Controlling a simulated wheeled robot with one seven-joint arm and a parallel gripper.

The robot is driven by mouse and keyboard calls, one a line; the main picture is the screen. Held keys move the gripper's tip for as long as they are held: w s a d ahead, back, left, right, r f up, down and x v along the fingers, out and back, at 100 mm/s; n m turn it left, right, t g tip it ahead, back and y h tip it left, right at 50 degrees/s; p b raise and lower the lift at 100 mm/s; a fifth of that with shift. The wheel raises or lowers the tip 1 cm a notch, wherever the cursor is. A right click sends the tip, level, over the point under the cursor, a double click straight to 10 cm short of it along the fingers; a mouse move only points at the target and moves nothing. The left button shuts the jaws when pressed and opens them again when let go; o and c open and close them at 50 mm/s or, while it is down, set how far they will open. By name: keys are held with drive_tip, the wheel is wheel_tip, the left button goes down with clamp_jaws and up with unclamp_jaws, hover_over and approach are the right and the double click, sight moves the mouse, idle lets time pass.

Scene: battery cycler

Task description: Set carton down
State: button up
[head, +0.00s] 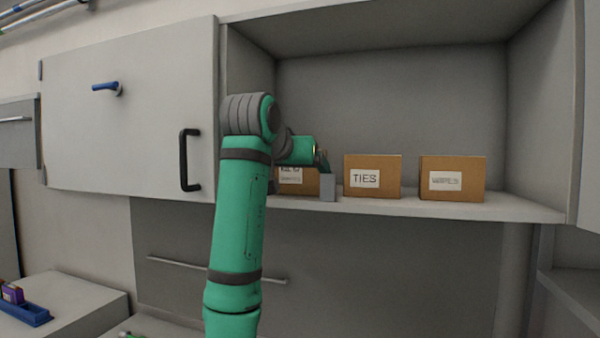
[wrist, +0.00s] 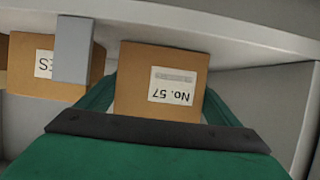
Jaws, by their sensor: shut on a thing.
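In the head view this carton (head: 308,184) is at the left end of the open shelf (head: 400,207), partly hidden by my arm. My gripper (head: 321,162) is shut on it. The carton's base is at about shelf level; I cannot tell whether it touches the shelf.
A grey block (head: 328,187) stands on the shelf edge, between the held carton and the TIES carton (head: 391,178). Another labelled carton (head: 475,178) stands farther right. A closed cabinet door (head: 130,130) is at left. The shelf's right end is clear.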

drive_tip(key=shift+f, duration=0.1)
drive_tip(key=o, duration=1.1)
drive_tip(key=shift+r, duration=0.2)
drive_tip(key=v, duration=1.2)
